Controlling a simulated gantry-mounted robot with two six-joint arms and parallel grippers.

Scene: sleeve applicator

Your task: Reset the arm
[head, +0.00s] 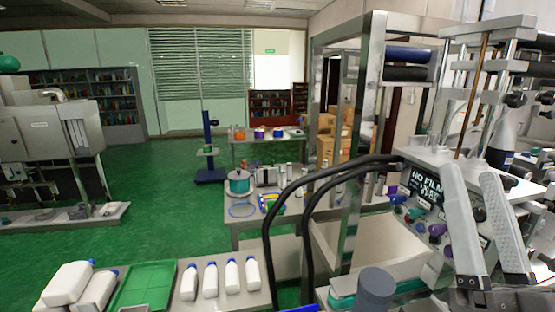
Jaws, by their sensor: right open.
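My right gripper (469,176) is at the right of the head view. Its two pale fingers point up and stand apart, with nothing seen between them. It is in front of the sleeve applicator (420,158), a metal machine with upright posts and dark rollers (408,54). I cannot tell whether the fingers touch the machine. Behind the left finger is a dark sign (424,187) reading "NO FILM" with a less clear lower line. My left gripper is not in view.
Coloured knobs (437,230) line the machine's front. Black curved tubes (268,245) arch across the middle. A table (235,215) holds a teal pot (240,185). Green floor (150,185) is open at left.

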